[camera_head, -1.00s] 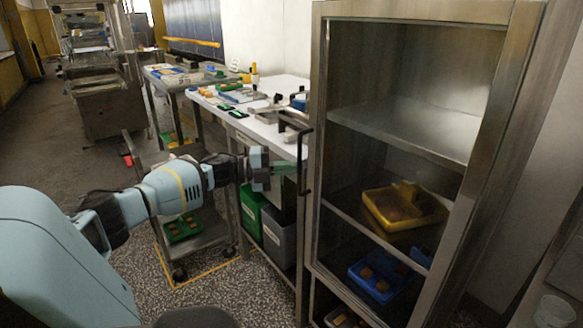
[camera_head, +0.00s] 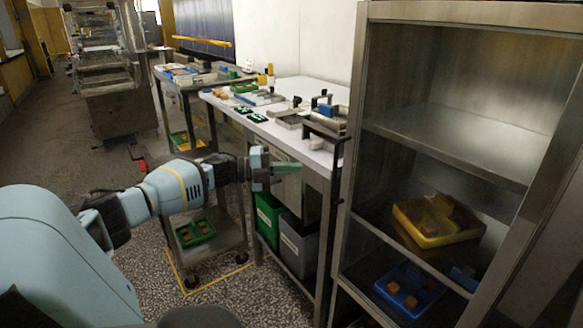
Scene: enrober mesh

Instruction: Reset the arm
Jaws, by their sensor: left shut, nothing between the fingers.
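My left arm reaches in from the left, pale blue, and ends in a dark grey left gripper (camera_head: 284,167). The gripper is shut and empty, with greenish fingertips pointing right. My right gripper is not in view.
A white table (camera_head: 290,132) holds small items. Green (camera_head: 268,212) and grey bins (camera_head: 297,243) stand under it. Open floor lies at left.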

